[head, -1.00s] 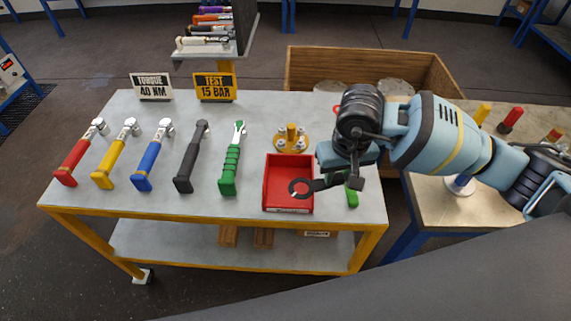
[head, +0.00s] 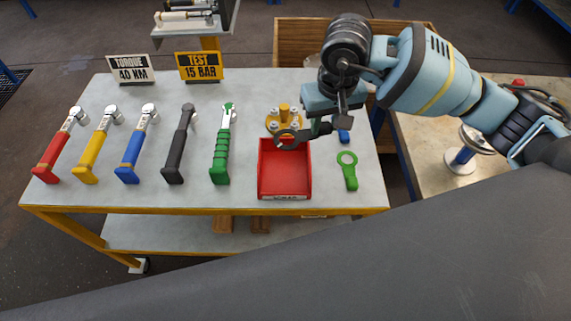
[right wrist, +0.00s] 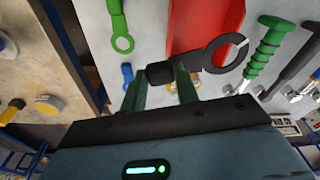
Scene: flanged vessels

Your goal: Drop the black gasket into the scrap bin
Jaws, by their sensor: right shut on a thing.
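The black gasket, a flat ring (head: 287,139) with a dark tab, is held by its tab in my right gripper (head: 334,122). In the head view the ring appears over the back edge of the red bin (head: 285,178), near the yellow flange; its exact height is unclear. The bin looks empty, and its front label is too small to read. In the right wrist view the fingers (right wrist: 160,80) close on the tab, and the ring (right wrist: 225,52) sticks out to the right, overlapping the red bin (right wrist: 190,22). My left gripper is not in view.
A yellow flange with bolts (head: 284,118) stands just behind the bin. A green ring-ended gasket (head: 348,170) and a blue piece (head: 344,136) lie right of it. Several colored-handled wrenches (head: 128,150) line the left. Two signs (head: 200,67) stand behind.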

